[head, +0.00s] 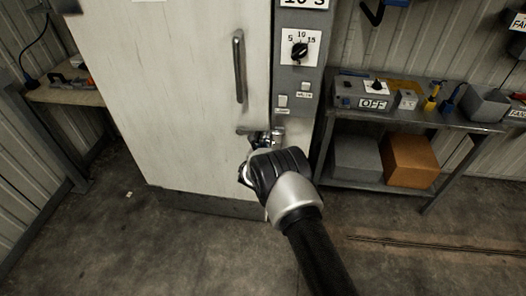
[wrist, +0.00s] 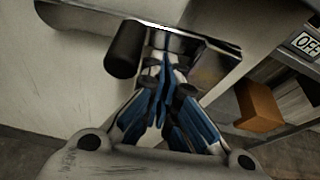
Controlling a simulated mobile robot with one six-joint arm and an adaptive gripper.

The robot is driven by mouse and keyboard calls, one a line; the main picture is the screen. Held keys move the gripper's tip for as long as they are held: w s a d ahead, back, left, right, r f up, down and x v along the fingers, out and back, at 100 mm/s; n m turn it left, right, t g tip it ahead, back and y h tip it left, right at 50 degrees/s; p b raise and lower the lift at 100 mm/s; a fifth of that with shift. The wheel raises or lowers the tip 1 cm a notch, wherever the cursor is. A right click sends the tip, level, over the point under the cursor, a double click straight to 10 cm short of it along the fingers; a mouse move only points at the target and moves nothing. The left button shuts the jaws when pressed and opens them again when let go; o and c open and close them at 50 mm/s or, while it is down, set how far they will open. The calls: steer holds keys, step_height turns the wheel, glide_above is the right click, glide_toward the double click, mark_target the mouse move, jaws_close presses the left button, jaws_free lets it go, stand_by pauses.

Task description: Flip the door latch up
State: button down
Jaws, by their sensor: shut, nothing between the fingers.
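The door latch (head: 248,131) is a small metal lever low on the pale cabinet door (head: 190,90), at the seam beside the grey control panel. It appears to lie roughly level, and my gripper partly hides it. In the wrist view, a dark rounded piece (wrist: 125,49) and a shiny metal part (wrist: 213,66) show at the latch, just beyond my fingertips. My gripper (head: 262,141) is right at the latch, in front of and slightly below it. In the wrist view, its blue-padded fingers (wrist: 163,68) are together with nothing between them. I cannot tell whether they touch the latch.
A vertical door handle (head: 239,66) is above the latch. The control panel (head: 298,75) has a dial (head: 299,50) and small switches. A metal shelf (head: 400,122) with boxes stands to the right, and a small table (head: 62,94) to the left. The floor in front is mostly clear.

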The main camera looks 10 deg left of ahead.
steer(key=d+v, duration=0.1)
steer(key=v, duration=0.9)
steer(key=shift+s+a+r, duration=0.2)
steer(key=shift+s+a, duration=0.2)
steer(key=shift+a, duration=0.1)
step_height(320, 180, down, 6)
steer(key=w+m+p, duration=0.1)
steer(key=p, duration=0.2)
steer(key=shift+w+f+y+p, duration=0.15)
steer(key=shift+y+p, duration=0.25)
steer(key=shift+d, duration=0.15)
